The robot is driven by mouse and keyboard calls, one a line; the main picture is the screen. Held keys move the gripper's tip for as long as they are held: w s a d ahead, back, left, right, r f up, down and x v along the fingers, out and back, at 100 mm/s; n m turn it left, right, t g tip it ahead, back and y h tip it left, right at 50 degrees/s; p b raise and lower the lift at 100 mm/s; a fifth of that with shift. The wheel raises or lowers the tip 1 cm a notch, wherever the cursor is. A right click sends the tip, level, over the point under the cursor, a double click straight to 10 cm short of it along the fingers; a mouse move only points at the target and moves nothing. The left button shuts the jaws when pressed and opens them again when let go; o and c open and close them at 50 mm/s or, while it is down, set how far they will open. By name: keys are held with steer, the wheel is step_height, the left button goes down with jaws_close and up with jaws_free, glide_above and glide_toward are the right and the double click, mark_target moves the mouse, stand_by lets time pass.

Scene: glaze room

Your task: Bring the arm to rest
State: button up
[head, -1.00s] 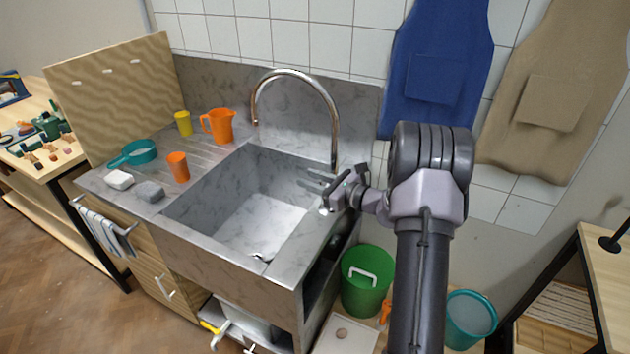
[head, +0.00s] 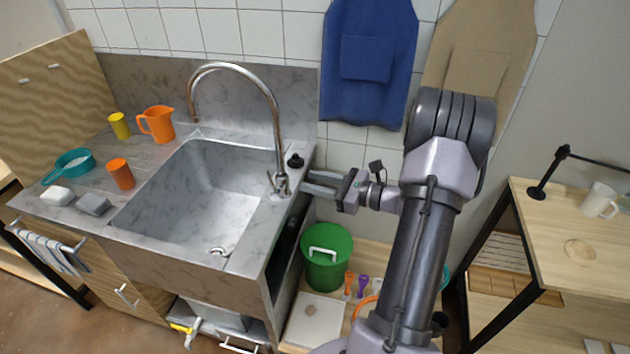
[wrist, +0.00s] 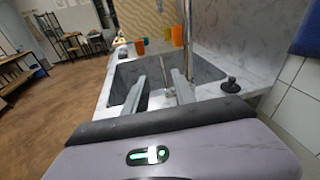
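My gripper (head: 308,184) is at the right end of the stone sink counter (head: 245,258), near the foot of the tap (head: 279,140). Its two fingers point left and stand apart with nothing between them. In the wrist view my gripper (wrist: 158,88) also shows two separated fingers, with the sink (wrist: 127,76) beyond them. A small black knob-like stopper (head: 295,161) stands on the counter just behind the fingers. I cannot tell whether the fingers touch the tap handle.
An orange jug (head: 158,124), orange cup (head: 121,174), yellow cup (head: 119,126) and teal pan (head: 75,164) stand left of the sink. A green bucket (head: 327,262) is below my arm. A wooden table (head: 550,235) with a white mug (head: 600,201) stands at right.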

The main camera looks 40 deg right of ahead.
steer(key=a+r+n+g+y, duration=0.1)
steer(key=a+r+n+g, duration=0.2)
steer(key=a, duration=0.5)
steer(key=s+a+r+n+g+y+b, duration=0.1)
steer(key=a+r+n+g+y, duration=0.15)
steer(key=a+n, duration=0.4)
steer(key=a+r+n+g+y, duration=0.1)
steer(key=a+r+n+g, duration=0.15)
steer(key=a, duration=0.65)
steer(key=s+a+r+n+g+h+b, duration=0.1)
steer(key=s+a+r+n+h+b, duration=0.1)
steer(key=s+a+n+h, duration=0.6)
steer(key=shift+s+a+r+n+g, duration=0.35)
steer(key=shift+s+a+n, duration=1.3)
steer(key=shift+s+n, duration=2.1)
steer(key=shift+s+f+m, duration=0.1)
steer(key=shift+s+m, duration=0.2)
steer(key=shift+m, duration=0.05)
